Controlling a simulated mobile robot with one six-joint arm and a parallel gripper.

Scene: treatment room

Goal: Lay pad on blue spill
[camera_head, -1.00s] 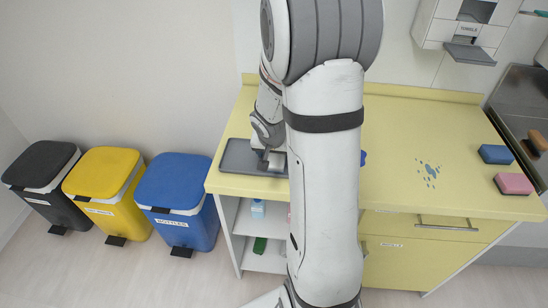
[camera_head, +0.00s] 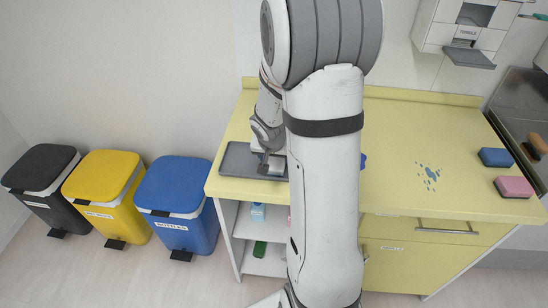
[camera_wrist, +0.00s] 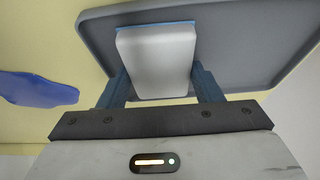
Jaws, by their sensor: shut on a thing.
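A pale grey-white pad (camera_wrist: 157,62) with a blue edge along its far side is between my gripper's fingers in the wrist view. My gripper (camera_wrist: 159,82) is shut on it, over the grey tray (camera_wrist: 235,50). I cannot tell whether the pad still touches the tray. In the head view my gripper (camera_head: 266,167) is at the tray (camera_head: 236,160), partly hidden by my arm. A flat blue blob (camera_wrist: 38,89) lies left of the tray in the wrist view; its edge (camera_head: 363,161) shows beside my arm in the head view.
A blue block (camera_head: 496,157) and a pink block (camera_head: 514,187) lie at the right of the yellow counter (camera_head: 395,130). A towel dispenser (camera_head: 466,45) hangs behind. Black, yellow and blue bins (camera_head: 174,187) stand on the floor at left. The counter around the droplets is clear.

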